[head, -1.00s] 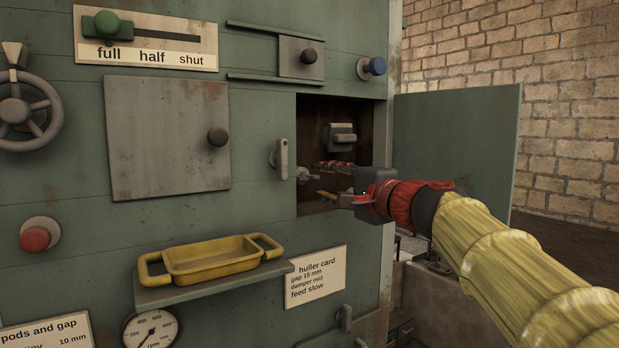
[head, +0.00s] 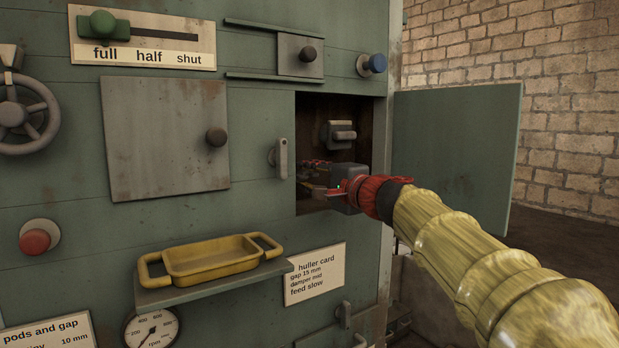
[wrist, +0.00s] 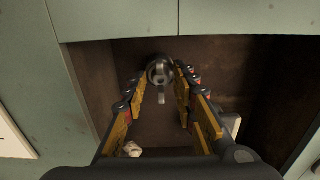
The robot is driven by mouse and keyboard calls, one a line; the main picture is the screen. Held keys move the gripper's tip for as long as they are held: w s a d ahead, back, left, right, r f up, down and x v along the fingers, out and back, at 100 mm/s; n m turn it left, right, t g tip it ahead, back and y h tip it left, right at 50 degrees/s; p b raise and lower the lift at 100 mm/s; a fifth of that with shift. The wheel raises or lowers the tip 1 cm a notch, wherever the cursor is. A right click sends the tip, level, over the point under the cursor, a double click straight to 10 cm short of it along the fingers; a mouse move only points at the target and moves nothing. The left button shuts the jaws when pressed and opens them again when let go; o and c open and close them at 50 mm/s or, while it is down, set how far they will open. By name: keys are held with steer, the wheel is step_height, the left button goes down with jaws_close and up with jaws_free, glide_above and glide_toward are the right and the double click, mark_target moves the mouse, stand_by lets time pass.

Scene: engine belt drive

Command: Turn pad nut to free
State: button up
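My gripper (head: 318,186) reaches into the open compartment in the green machine's front. In the wrist view my gripper (wrist: 162,82) has its two yellow-padded fingers apart. A round dark-metal nut (wrist: 160,72) with a short tab sits just ahead of and between the fingertips, on the compartment's inner wall; it looks like the pad nut. I cannot tell whether the fingers touch it. In the head view the nut is hidden behind my gripper.
The compartment door (head: 457,150) stands open to the right. A grey block with a handle (head: 342,134) is inside, above my gripper; a latch handle (head: 281,158) is left of the opening. A yellow tray (head: 212,259) rests on a shelf at lower left.

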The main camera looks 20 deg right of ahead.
steer(key=c, duration=0.6)
jaws_close()
steer(key=shift+f+n+b, duration=0.1)
steer(key=shift+n+b, duration=0.2)
steer(key=shift+b, duration=0.3)
steer(key=shift+f+b, duration=0.1)
steer(key=shift+b, duration=0.35)
steer(key=n+b, duration=0.2)
steer(key=b, duration=0.1)
steer(key=shift+f+n+b, duration=0.1)
steer(key=shift+n+b, duration=0.2)
steer(key=shift+b, duration=0.1)
steer(key=n+b, duration=0.3)
steer(key=b, duration=0.2)
steer(key=shift+n, duration=0.3)
steer(key=n+b, duration=0.8)
steer(key=n, duration=0.1)
steer(key=n+b, duration=0.1)
steer(key=n, duration=0.1)
steer(key=shift+r, duration=0.25)
